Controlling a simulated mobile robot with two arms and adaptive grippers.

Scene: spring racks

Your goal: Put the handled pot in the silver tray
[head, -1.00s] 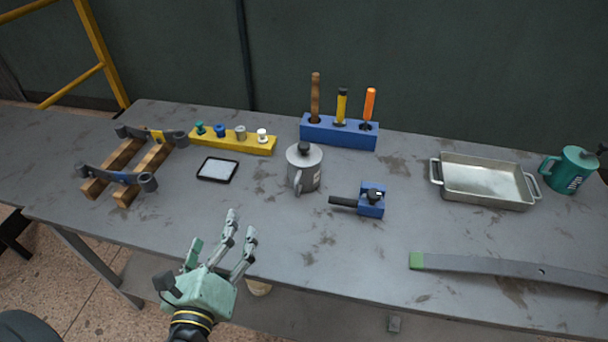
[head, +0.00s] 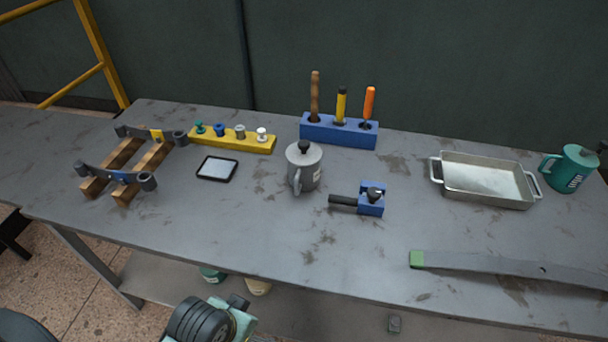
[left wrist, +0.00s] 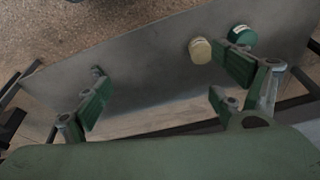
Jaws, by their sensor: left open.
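The handled pot (head: 304,169) is a grey lidded pot with a black knob, standing upright near the middle of the table. Its handle (head: 297,183) faces the front. The silver tray (head: 485,182) is a rectangular metal pan with end handles at the right, and it looks empty. My left gripper (left wrist: 165,92) is open and empty in the left wrist view, its fingers spread above a lower shelf. In the head view only its wrist and back show at the bottom edge, in front of the table and well apart from the pot. My right gripper is not in view.
A blue clamp-like tool (head: 371,199) lies right of the pot, and a tablet (head: 217,169) left of it. A blue tool holder (head: 338,132) stands behind. A green can (head: 569,170) is beside the tray. A leaf spring (head: 520,270) lies at front right. The front middle is clear.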

